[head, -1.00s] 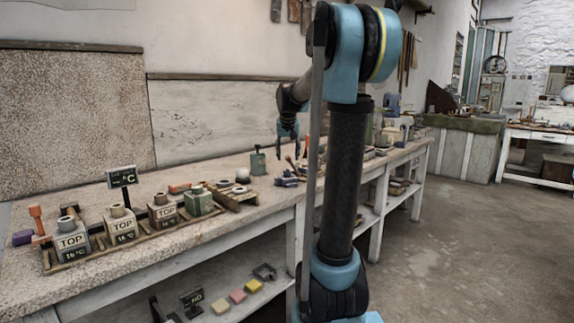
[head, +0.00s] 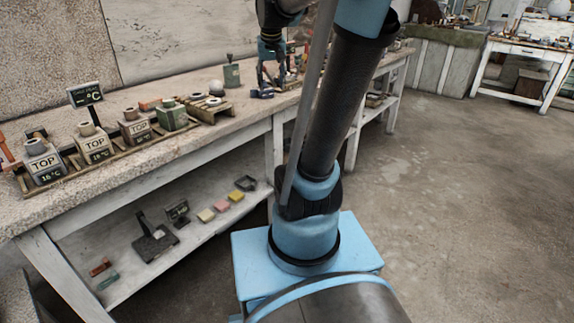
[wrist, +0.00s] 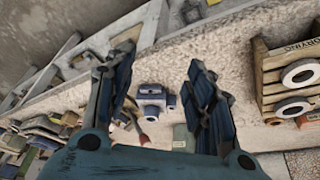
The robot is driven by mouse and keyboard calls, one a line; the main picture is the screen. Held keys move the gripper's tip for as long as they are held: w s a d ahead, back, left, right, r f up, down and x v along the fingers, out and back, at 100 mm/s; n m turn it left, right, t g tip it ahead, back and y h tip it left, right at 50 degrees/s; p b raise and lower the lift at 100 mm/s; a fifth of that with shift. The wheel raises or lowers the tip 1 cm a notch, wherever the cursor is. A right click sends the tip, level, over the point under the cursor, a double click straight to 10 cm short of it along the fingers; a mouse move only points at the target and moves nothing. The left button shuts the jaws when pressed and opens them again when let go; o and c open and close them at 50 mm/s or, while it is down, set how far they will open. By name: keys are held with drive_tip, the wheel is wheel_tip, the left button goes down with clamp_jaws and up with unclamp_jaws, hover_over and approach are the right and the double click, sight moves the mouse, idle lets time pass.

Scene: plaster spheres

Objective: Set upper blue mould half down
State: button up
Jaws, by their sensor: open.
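A small blue mould piece (head: 262,92) sits on the bench in the head view. It also shows in the wrist view (wrist: 153,101), between and beyond my fingers, with a round opening in it. I cannot tell whether it is one half or two halves together. My gripper (head: 272,82) is just above and beside it in the head view. In the wrist view my gripper (wrist: 163,60) has its two dark blue fingers spread wide, with nothing held between them.
A wooden rack (wrist: 262,90) with round white-rimmed pieces stands to the right in the wrist view. A green canister (head: 232,76) is behind on the bench. Several moulds marked TOP (head: 94,144) stand in a row at the left. The floor (head: 440,180) at right is clear.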

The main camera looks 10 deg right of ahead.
drive_tip(key=s+f+g, duration=0.1)
drive_tip(key=s+f, duration=0.9)
drive_tip(key=s, duration=0.2)
drive_tip(key=s+f+n, duration=0.1)
drive_tip(key=s+f, duration=0.9)
drive_tip(key=s, duration=0.2)
drive_tip(key=shift+s+a+g+y, duration=0.15)
drive_tip(key=shift+g+y, duration=0.15)
drive_tip(key=shift+g, duration=0.1)
